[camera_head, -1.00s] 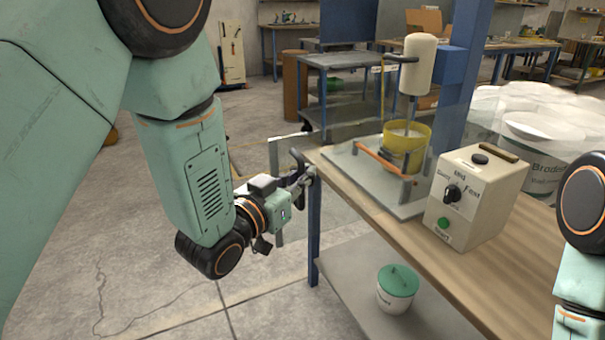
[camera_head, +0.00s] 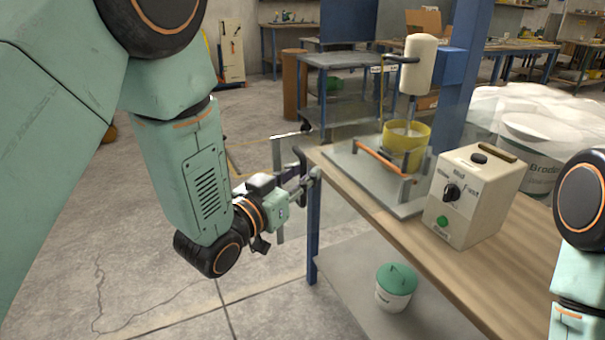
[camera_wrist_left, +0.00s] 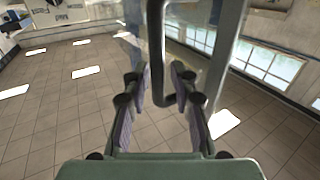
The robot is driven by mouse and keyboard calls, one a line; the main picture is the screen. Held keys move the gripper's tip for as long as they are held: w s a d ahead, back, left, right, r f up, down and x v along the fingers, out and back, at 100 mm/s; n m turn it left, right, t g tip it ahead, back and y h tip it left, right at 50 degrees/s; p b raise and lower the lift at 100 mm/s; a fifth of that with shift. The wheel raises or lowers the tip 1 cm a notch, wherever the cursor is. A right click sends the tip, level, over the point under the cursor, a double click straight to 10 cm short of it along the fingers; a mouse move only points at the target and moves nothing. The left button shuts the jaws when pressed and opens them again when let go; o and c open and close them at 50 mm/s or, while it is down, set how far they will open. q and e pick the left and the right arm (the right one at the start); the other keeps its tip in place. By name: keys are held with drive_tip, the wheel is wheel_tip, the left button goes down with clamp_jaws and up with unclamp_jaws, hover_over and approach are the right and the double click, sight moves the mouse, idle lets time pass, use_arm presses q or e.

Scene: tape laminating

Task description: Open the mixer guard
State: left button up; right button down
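The mixer (camera_head: 417,65) stands on the wooden bench with a yellow bowl (camera_head: 420,136) under its head. The clear mixer guard is hard to make out; its grey upright edge (camera_head: 278,185) shows past the bench's left end. A black guard handle (camera_head: 299,163) is near that edge. My left gripper (camera_head: 301,186) is at the handle. In the left wrist view the dark handle bar (camera_wrist_left: 157,55) runs down between the two fingers of my left gripper (camera_wrist_left: 160,80). Whether the pads press on it is unclear. My right gripper is out of frame; only part of that arm shows.
A beige control box (camera_head: 473,205) with a knob and green button stands right of the mixer. A green-lidded tub (camera_head: 396,288) sits on the lower shelf. The floor (camera_head: 270,290) left of the bench is clear.

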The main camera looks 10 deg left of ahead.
use_arm(q)
drive_tip(key=shift+o, duration=0.3)
drive_tip(key=shift+w+d, duration=0.25)
drive_tip(key=shift+d, duration=0.05)
drive_tip(key=v, duration=0.7)
drive_tip(key=shift+s, duration=0.3)
drive_tip(key=shift+a, duration=0.1)
drive_tip(key=s+a+f+n+g+y, duration=0.2)
drive_tip(key=s+a+f+g+y, duration=0.15)
drive_tip(key=f, duration=0.55)
drive_tip(key=s+a+f+n+g+y, duration=0.15)
drive_tip(key=s+f+g, duration=0.25)
drive_tip(key=f, duration=0.6)
drive_tip(key=s+a+f+g, duration=0.1)
drive_tip(key=s+f+g, duration=0.2)
drive_tip(key=s+f, duration=0.2)
drive_tip(key=s+a+f+n+g+y, duration=0.1)
drive_tip(key=s+f+g, duration=0.2)
drive_tip(key=s, duration=0.8)
drive_tip(key=s+a+f+g+y, duration=0.1)
drive_tip(key=s+f+g, duration=0.2)
drive_tip(key=s+f, duration=0.4)
drive_tip(key=shift+s+a, duration=0.35)
drive_tip(key=shift+s, duration=0.4)
